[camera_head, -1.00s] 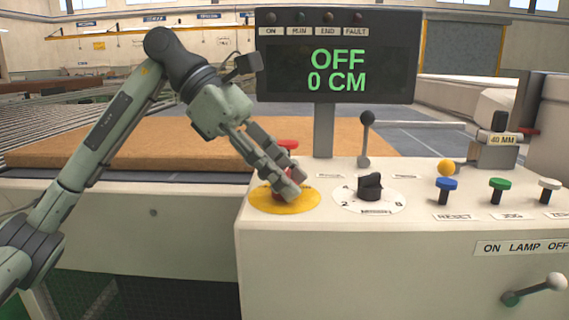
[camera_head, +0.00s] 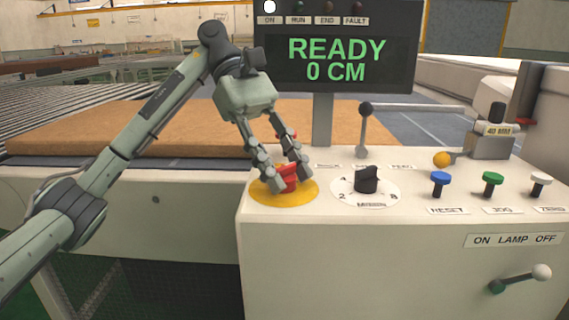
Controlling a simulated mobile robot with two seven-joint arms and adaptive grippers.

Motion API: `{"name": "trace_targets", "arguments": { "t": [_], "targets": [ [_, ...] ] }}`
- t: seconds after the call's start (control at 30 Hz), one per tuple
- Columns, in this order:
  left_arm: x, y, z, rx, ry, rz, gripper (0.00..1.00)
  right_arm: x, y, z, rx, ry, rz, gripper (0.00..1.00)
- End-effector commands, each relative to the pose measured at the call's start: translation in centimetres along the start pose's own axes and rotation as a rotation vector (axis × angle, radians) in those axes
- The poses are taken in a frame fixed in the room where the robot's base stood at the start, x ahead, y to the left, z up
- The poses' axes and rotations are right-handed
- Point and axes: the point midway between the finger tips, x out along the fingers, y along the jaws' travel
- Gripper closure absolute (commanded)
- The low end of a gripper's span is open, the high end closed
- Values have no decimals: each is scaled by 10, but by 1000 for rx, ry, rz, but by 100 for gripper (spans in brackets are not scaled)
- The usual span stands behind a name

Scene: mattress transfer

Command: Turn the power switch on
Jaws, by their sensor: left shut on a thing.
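The red power switch (camera_head: 287,178) sits on a round yellow plate (camera_head: 300,196) at the left end of the white control panel (camera_head: 420,240). My left gripper (camera_head: 282,182) comes down on it from above, with its fingers on either side of the red knob, shut on it. The display (camera_head: 335,60) reads READY and 0 CM in green. The ON lamp (camera_head: 269,7) at its top left is lit white. My right gripper is not in the view.
A black selector knob (camera_head: 367,179) stands right of the switch, with a black-topped lever (camera_head: 364,128) behind it. Blue (camera_head: 441,180), green (camera_head: 492,181) and white (camera_head: 540,181) buttons are further right. A brown mattress (camera_head: 130,128) lies behind on the rollers.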

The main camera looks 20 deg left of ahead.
Motion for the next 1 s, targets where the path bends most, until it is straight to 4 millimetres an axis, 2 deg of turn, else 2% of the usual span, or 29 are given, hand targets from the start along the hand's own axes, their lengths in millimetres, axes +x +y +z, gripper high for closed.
{"name": "trace_targets", "arguments": {
  "t": [0.4, 0.43, 0.6, 0.87, 1.0],
  "targets": [
    [-1, 0, 0, 7, 0, -3, 94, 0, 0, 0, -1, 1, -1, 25],
    [-1, 0, 0, 7, 0, -3, 64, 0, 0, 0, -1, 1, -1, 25],
    [-1, 0, 0, 6, 0, -3, 43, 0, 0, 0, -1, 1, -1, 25],
    [0, 0, 0, 5, 0, -4, 43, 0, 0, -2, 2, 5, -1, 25],
    [-7, 0, 0, 5, 2, -4, 43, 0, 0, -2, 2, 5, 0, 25]
  ]
}}
